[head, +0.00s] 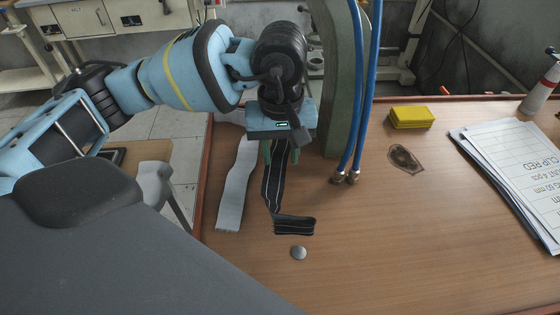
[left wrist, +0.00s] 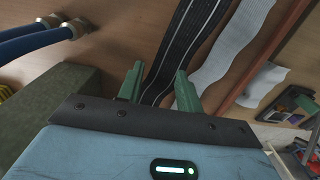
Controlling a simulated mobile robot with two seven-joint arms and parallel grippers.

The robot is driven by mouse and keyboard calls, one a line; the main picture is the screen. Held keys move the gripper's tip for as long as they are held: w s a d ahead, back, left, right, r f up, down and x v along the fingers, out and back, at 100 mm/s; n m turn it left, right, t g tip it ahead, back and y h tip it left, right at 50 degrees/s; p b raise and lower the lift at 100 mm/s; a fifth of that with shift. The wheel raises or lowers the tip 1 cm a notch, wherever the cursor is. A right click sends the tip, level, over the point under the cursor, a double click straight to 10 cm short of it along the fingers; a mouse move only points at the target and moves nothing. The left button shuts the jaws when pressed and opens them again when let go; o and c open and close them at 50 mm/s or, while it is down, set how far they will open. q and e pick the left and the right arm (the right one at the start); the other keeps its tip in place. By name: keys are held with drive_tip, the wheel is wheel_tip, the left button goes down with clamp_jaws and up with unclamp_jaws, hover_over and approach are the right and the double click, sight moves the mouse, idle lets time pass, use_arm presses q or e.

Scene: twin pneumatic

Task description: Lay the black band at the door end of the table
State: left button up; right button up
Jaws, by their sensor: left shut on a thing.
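The black band (head: 276,183), with pale lines along it, hangs from my left gripper (head: 281,150). Its lower end bends to the right and appears to lie on the wooden table (head: 400,245) near the left edge. My left gripper is shut on the band, with green fingers on either side of it. In the left wrist view the black band (left wrist: 182,45) runs up and away from between the fingers of the left gripper (left wrist: 160,88). The band's upper end is hidden by the gripper. My right gripper is out of view.
A pale grey band (head: 237,185) lies just left of the black one. A small silver disc (head: 299,253) is in front. A grey-green column (head: 340,80) and blue hoses (head: 365,90) stand close right. A yellow block (head: 411,117), brown patch (head: 405,158) and papers (head: 515,165) lie further right.

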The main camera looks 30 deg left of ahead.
sight(280, 160)
use_arm(q)
drive_tip(key=shift+f, duration=1.75)
drive_tip(key=shift+f, duration=0.1)
drive_tip(key=shift+f, duration=0.15)
drive_tip(key=o, duration=1)
wheel_tip(280, 160, up, 13)
drive_tip(key=shift+f, duration=0.2)
